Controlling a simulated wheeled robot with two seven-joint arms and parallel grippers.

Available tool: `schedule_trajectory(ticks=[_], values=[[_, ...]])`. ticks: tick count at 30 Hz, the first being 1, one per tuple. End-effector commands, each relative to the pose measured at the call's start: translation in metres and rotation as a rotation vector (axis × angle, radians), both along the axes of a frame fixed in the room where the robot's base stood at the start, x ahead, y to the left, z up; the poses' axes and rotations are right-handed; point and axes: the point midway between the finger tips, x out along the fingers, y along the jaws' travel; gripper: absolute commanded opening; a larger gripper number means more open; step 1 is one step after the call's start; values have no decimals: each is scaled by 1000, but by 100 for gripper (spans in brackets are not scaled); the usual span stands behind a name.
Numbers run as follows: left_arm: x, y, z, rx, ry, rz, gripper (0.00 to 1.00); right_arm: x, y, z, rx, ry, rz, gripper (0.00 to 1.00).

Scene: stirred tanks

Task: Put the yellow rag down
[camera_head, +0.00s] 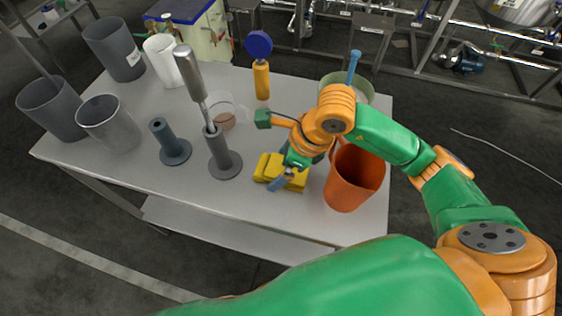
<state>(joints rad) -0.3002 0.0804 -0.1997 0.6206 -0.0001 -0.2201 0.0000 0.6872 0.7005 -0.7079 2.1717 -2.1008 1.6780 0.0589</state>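The yellow rag (268,167) is a folded, blocky bundle at the front middle of the table, left of the orange bucket. My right gripper (280,180) reaches down over the rag's right part, with a blue-grey finger across its front side. The rag appears to be at table height, but I cannot tell whether the fingers pinch it or only lie against it. My wrist hides part of the rag's right side. My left gripper is not in view.
The grey table (225,195) also holds an orange bucket (352,185), a grey stand (222,160) with a metal-handled tool, a dark stand (170,148), a clear beaker (222,112) and a blue-headed yellow-handled tool (261,75). Several grey and white containers crowd the left. Pipework stands behind.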

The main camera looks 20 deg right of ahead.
Motion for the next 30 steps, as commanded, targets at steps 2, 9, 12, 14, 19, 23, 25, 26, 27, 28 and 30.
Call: schedule_trajectory(ticks=[2,9,12,14,19,23,25,26,27,28,30], values=[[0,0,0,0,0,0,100,0,0,0,0,0,0,100],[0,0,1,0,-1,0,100,-5,-9,29,-1,-8,-1,100],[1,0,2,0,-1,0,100,-12,-17,57,-1,-8,-1,100],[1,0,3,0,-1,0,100,-16,-22,73,-1,-9,-2,100],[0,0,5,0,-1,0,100,-24,-32,104,0,-4,-1,100],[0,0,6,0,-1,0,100,-28,-35,112,0,0,0,100],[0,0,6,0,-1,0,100,-28,-35,112,-1,1,0,100],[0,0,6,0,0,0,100,-28,-35,112,-1,1,0,100],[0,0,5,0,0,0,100,-28,-35,112,0,1,0,100],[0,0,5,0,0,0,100,-28,-35,112,0,1,0,100],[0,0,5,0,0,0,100,-28,-35,112,1,1,0,100]])
